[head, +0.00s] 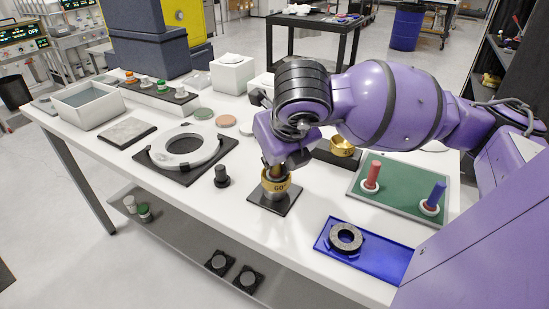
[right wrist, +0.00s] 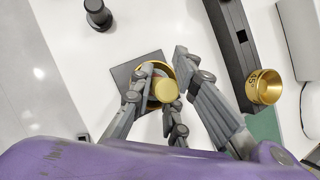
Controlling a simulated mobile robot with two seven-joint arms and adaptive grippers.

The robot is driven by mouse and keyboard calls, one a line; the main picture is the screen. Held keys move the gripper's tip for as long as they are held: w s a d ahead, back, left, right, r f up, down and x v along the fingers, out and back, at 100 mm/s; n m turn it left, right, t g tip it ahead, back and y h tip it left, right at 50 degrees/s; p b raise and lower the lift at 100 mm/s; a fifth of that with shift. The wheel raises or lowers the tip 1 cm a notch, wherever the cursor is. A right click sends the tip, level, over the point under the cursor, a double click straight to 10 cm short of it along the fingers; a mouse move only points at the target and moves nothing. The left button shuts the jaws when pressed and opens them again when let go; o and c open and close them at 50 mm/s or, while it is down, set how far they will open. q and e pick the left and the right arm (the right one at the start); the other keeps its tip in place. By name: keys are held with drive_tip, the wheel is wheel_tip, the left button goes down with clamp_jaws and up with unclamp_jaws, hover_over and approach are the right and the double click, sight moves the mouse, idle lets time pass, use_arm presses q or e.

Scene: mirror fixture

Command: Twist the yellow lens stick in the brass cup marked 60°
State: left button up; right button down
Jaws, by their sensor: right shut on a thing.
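The brass cup marked 60° (head: 275,187) stands on a dark square plate (head: 282,208) near the front of the white table. It also shows in the right wrist view (right wrist: 157,68), partly covered by fingers. The yellow lens stick (right wrist: 167,91) stands in this cup, its round yellow top facing the wrist camera. My right gripper (head: 276,165) is right above the cup, pointing down. In the right wrist view its fingers (right wrist: 163,92) surround the stick and are shut on it. The stick's lower end is hidden. My left gripper is in neither view.
A second brass cup (head: 343,146), marked 45° in the right wrist view (right wrist: 265,88), stands on a dark block behind. A black knob (head: 221,177) is left of the 60° cup. A blue tray (head: 380,259) and a green board with red and blue handles (head: 400,190) lie right.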

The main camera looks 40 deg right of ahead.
drive_tip(key=shift+s+d+f+n+y, duration=0.1)
drive_tip(key=shift+f+n+y, duration=0.15)
drive_tip(key=shift+n, duration=0.45)
drive_tip(key=shift+r+n+y, duration=0.15)
drive_tip(key=shift+n+y, duration=0.2)
drive_tip(key=shift+n, duration=0.05)
drive_tip(key=n+y+p, duration=0.2)
drive_tip(key=n, duration=0.1)
drive_tip(key=shift+r+n, duration=0.1)
drive_tip(key=shift+n, duration=0.2)
drive_tip(key=shift+n+y+p, duration=0.5)
drive_tip(key=shift+n+y, duration=0.1)
drive_tip(key=shift+n, duration=0.6)
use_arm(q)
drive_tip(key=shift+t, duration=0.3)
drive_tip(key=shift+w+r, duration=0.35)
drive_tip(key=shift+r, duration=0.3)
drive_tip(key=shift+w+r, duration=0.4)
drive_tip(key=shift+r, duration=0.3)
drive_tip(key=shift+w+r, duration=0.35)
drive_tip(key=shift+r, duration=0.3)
use_arm(e)
drive_tip(key=shift+f+n+y, duration=0.2)
drive_tip(key=shift+n+y, duration=0.1)
drive_tip(key=shift+n, duration=0.1)
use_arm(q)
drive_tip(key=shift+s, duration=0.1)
